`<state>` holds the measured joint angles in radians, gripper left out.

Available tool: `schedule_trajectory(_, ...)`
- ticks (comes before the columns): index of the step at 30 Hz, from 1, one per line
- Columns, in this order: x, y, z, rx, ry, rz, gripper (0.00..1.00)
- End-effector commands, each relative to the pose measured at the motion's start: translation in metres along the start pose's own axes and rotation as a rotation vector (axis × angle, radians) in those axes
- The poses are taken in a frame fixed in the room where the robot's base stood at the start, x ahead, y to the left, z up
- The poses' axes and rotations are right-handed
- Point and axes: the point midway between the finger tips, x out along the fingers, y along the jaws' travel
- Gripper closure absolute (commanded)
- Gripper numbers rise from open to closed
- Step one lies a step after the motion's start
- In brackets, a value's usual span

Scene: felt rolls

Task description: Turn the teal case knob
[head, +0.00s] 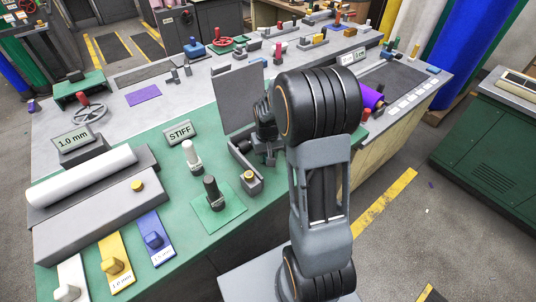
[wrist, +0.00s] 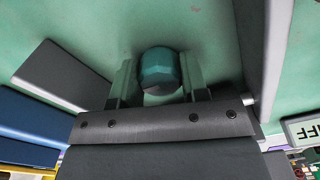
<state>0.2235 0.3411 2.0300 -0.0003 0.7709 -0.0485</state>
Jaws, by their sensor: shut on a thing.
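The teal case knob (wrist: 158,68) shows in the wrist view as a faceted, rounded cap on a green surface. My gripper (wrist: 160,82) has a finger on each side of it and is shut on it. In the head view my gripper (head: 268,154) points down at the green bench top (head: 150,150), beside an upright grey panel (head: 238,98). I cannot make out the knob there; my gripper and arm cover that spot.
A grey block with a yellow button (head: 249,177) stands close to my gripper. A dark-knobbed post (head: 211,190), a white-knobbed post (head: 191,155) and a STIFF sign (head: 179,132) stand to the left. A white roll (head: 82,176) lies farther left.

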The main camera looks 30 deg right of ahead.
Motion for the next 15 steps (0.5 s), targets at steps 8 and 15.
schedule_trajectory(8, -0.0007, 0.0, -0.0006, -0.001, 0.002, 0.0, 0.44)
schedule_trajectory(15, -0.0003, 0.0001, -0.0003, -0.001, 0.001, 0.0, 0.33)
